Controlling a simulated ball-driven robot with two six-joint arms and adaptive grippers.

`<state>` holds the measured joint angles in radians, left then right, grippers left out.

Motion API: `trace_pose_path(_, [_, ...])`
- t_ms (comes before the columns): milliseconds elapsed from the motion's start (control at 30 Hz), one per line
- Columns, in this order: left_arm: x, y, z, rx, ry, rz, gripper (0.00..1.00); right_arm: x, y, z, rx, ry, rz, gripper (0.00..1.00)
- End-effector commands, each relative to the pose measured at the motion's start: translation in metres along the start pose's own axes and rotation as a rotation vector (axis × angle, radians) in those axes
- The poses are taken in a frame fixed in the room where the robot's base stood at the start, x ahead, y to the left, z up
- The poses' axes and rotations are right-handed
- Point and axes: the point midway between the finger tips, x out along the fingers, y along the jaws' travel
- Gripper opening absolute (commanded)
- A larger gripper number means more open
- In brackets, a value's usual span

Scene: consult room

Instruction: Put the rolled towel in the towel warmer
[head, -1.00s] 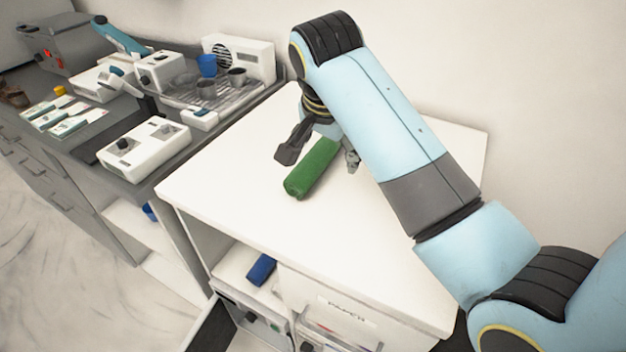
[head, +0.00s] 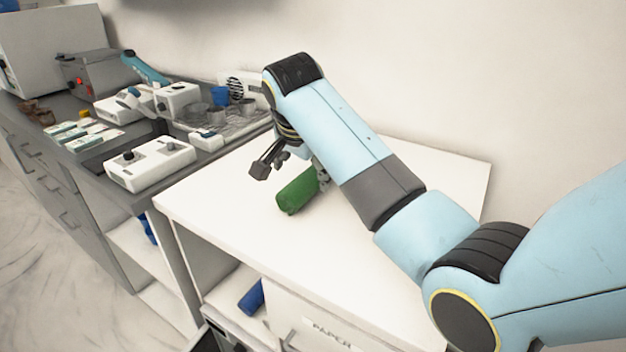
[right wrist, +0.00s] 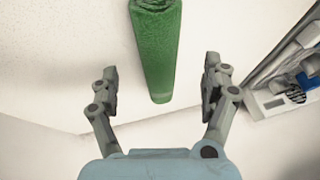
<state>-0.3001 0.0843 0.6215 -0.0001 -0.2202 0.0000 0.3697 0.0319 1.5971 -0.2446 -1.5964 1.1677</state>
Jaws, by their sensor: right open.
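The rolled towel (head: 297,191) is green and lies on the white tabletop. My right gripper (head: 293,174) is open just above and behind it, with one finger to the left of the towel and the other at its far right, partly hidden. In the right wrist view the towel (right wrist: 158,50) runs between the open fingers of the right gripper (right wrist: 162,80), clear of both. I cannot tell for sure which unit is the towel warmer; an open compartment below the tabletop holds a blue roll (head: 252,298). My left gripper is not in view.
A dark counter at the left carries a white control box (head: 150,163), a grey box with a red button (head: 92,76) and cups on a tray. A front labelled PAPER (head: 332,334) is under the tabletop. The tabletop's front part is clear.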

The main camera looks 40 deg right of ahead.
Motion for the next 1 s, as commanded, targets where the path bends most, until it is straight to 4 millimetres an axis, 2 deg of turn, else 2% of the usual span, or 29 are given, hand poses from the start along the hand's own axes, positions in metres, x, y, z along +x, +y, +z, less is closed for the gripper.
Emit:
trace_pose_path(100, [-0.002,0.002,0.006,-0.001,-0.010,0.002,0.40,0.012,0.001,0.003,-0.001,-0.002,0.002,0.81])
trace_pose_path(333, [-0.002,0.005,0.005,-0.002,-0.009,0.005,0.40,0.046,0.001,0.007,-0.001,-0.001,0.001,0.81])
trace_pose_path(633, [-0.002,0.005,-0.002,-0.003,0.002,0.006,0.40,0.052,0.001,0.008,-0.001,-0.001,-0.001,0.81])
trace_pose_path(1000, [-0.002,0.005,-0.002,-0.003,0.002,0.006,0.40,0.052,0.001,0.008,-0.001,-0.001,0.000,0.33])
